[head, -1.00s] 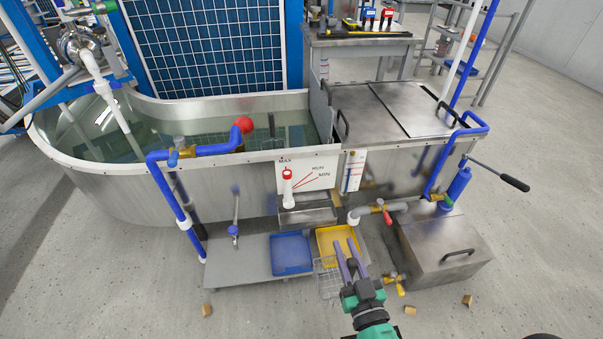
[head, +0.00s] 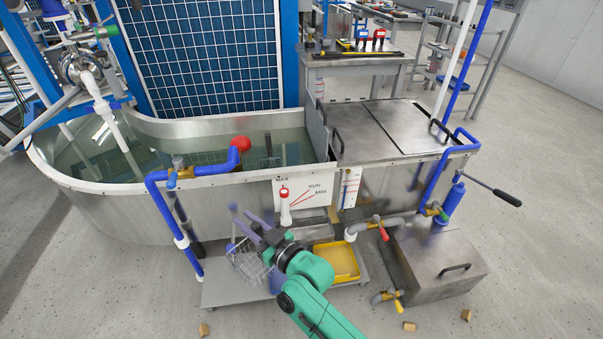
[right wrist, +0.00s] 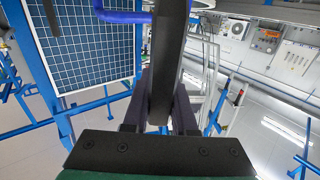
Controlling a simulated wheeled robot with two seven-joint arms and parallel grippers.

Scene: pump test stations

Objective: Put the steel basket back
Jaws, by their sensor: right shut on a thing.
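The steel basket (head: 250,264) is a wire mesh basket in the head view. It hangs tilted below my right gripper (head: 250,228), over the left part of the low grey shelf in front of the tank. The right gripper is shut on it, with its purple fingers pointing up and left. In the right wrist view, a dark bar (right wrist: 168,65) runs between the fingers (right wrist: 160,115); the basket's mesh is not clear there. My left gripper is not in view.
The low shelf (head: 225,290) bears a yellow tray (head: 345,277); a blue tray beside it is mostly hidden by my arm. The water tank (head: 120,208) stands behind, with blue pipe (head: 158,205) at its front. A steel box (head: 440,262) stands at right.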

